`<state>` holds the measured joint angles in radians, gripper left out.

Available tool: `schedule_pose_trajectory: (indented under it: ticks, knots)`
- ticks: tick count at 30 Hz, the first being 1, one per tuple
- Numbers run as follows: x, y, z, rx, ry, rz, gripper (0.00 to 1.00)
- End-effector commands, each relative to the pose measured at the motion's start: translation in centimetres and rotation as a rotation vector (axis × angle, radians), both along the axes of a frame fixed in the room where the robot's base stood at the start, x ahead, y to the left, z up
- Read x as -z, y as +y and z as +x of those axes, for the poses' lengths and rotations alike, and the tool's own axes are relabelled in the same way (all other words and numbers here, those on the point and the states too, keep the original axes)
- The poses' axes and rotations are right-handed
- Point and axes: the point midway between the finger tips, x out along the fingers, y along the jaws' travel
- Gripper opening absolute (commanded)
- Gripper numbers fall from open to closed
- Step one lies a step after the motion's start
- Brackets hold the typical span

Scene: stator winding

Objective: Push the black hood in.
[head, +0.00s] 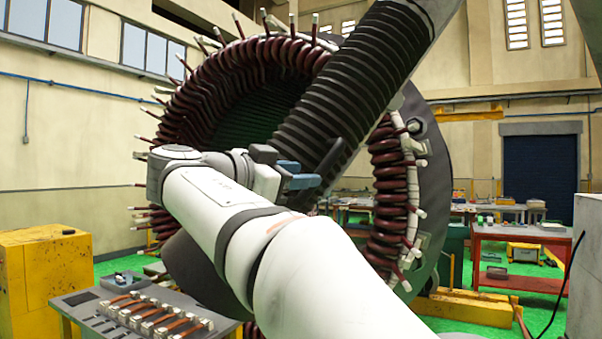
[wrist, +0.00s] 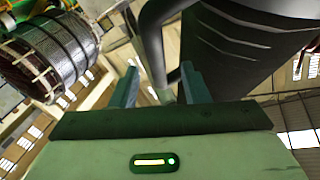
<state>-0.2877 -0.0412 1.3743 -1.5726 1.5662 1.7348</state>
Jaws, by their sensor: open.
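A large black ribbed hood (head: 345,85) slants down from the top right across the opening of the stator (head: 225,95) in the head view. In the wrist view a dark, smooth, creased body fills the upper right; it looks like the hood (wrist: 235,45). A curved dark grey bar, like a handle (wrist: 152,45), comes off it and runs down between my fingertips. My gripper (head: 297,174) is open, its blue fingers in front of the hood's lower part. In the wrist view my gripper (wrist: 160,85) has its fingers apart on either side of the bar; contact cannot be told.
The stator's dark red coils ring the opening, with white-tipped leads sticking out. A grey table with copper parts (head: 160,318) stands at the lower left beside a yellow block (head: 45,270). A red workbench (head: 520,255) stands at the right on green floor.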

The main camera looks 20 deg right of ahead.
Motion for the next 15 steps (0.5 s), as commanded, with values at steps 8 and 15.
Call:
schedule_pose_trajectory:
  ticks: [8, 15]
  knots:
    - [-0.3, -3.8, 1.1, -0.002, 0.003, 0.002, 0.41]
    - [-0.1, -6.3, 2.0, -0.006, 0.003, 0.001, 0.41]
